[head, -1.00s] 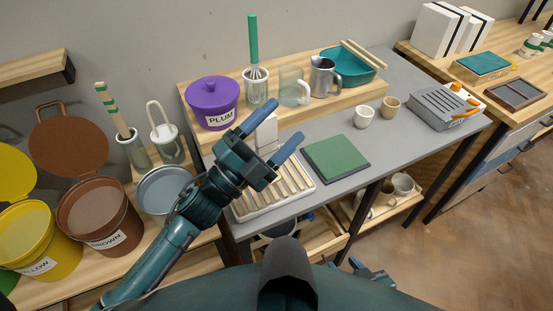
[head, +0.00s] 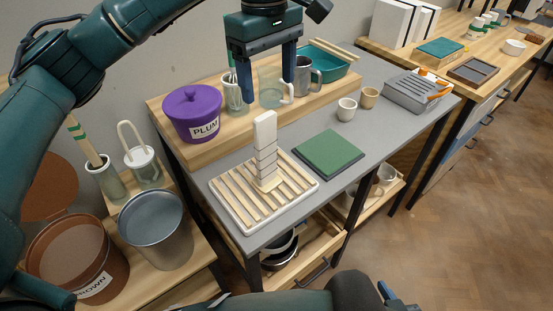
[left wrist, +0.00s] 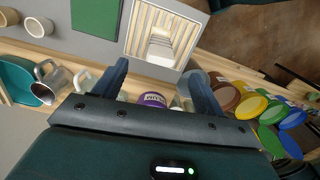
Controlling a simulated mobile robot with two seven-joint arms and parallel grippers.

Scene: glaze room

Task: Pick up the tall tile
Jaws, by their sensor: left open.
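The tall tile (head: 265,148) is white with thin grey lines across it. It stands upright on a slatted wooden drying rack (head: 240,217) with a white frame. My left gripper (head: 268,102) is open and empty, fingers pointing down, just above the tile's top in the head view. In the left wrist view the tile (left wrist: 160,46) is seen from above, beyond and between the open fingertips (left wrist: 156,68), apart from them. Small blue and dark parts at the bottom edge of the head view look like my right gripper (head: 387,292); its jaws cannot be made out.
A purple PLUM pot (head: 192,115), a glass jug (head: 270,88) and a metal jug (head: 304,76) stand on the raised shelf behind. A green tile (head: 328,153) lies right of the rack, with two cups (head: 347,110) beyond. The grey tabletop is clear around the green tile.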

